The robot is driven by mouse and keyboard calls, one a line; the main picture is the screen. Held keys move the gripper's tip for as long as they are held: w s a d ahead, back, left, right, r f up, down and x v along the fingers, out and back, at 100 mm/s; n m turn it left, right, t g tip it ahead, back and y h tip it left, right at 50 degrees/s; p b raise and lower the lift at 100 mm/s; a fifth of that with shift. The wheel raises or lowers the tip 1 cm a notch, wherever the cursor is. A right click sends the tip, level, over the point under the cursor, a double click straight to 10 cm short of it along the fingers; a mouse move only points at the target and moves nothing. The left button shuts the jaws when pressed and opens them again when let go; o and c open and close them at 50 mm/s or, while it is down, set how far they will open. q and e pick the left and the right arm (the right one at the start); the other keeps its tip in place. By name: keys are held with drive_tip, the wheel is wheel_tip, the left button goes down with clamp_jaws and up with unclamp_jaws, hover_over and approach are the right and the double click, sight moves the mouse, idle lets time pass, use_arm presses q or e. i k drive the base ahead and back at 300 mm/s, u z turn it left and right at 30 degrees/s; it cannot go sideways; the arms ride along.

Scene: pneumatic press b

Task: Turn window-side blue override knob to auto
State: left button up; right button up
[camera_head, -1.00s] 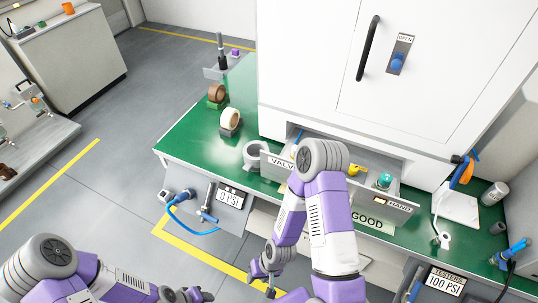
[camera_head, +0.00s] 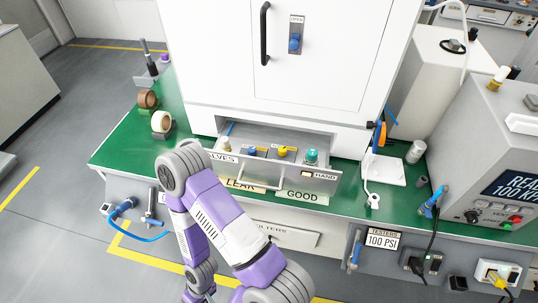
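The pulled-out drawer (camera_head: 232,164) is labelled VALVES and holds a blue knob (camera_head: 250,151), a yellow knob (camera_head: 283,151) and a teal-green knob (camera_head: 311,157). A small HAND label (camera_head: 325,177) is on the drawer front below the teal knob. Another blue knob (camera_head: 294,43) is on the white cabinet door under an OPEN label. I cannot tell which blue knob is the window-side one; no window is in view. One of my purple arms stands in front of the drawer's left end. Neither gripper is visible; that arm runs off the bottom edge.
LEAK (camera_head: 240,184) and GOOD (camera_head: 302,197) labels sit below the drawer. The green bench (camera_head: 120,150) carries tape rolls (camera_head: 162,122) on the left. A grey tester (camera_head: 490,150) stands at the right.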

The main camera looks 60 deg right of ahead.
sight(251, 150)
drive_tip(key=k, duration=0.45)
drive_tip(key=z, duration=0.75)
